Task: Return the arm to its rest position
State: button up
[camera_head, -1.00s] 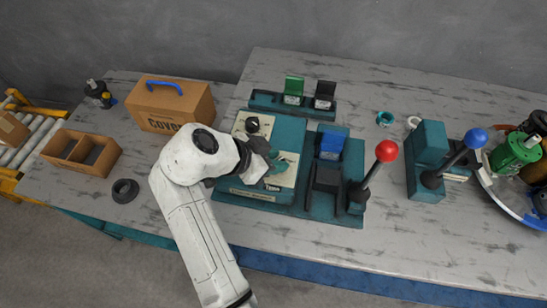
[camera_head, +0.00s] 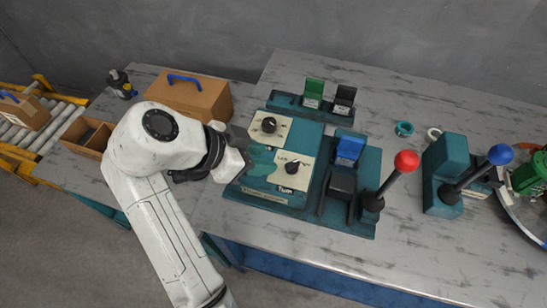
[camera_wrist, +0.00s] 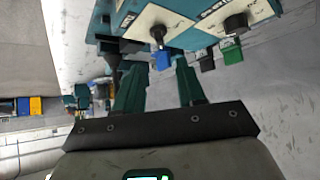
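My white arm (camera_head: 155,220) reaches up from the bottom of the head view and bends at its upper joint. My gripper (camera_head: 257,160) hangs over the left side of the teal control panel (camera_head: 308,138). In the wrist view my gripper (camera_wrist: 158,68) has two teal fingers standing apart, with nothing held between them. The panel's two dark knobs, the upper one (camera_head: 268,125) and the lower one (camera_head: 293,167), show uncovered. In the wrist view a knob (camera_wrist: 158,34) appears beyond the fingertips. I cannot tell the exact gap between fingers and panel.
A red-ball lever (camera_head: 405,161) and a blue-ball lever (camera_head: 499,154) stand to the right. A cardboard box with a blue handle (camera_head: 190,98) and an open divided box (camera_head: 74,137) are at left. The grey tabletop (camera_head: 440,260) is clear in front.

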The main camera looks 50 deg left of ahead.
jog(key=shift+s+a+r, duration=0.15)
jog(key=shift+s+r, duration=0.35)
dwell(0.4)
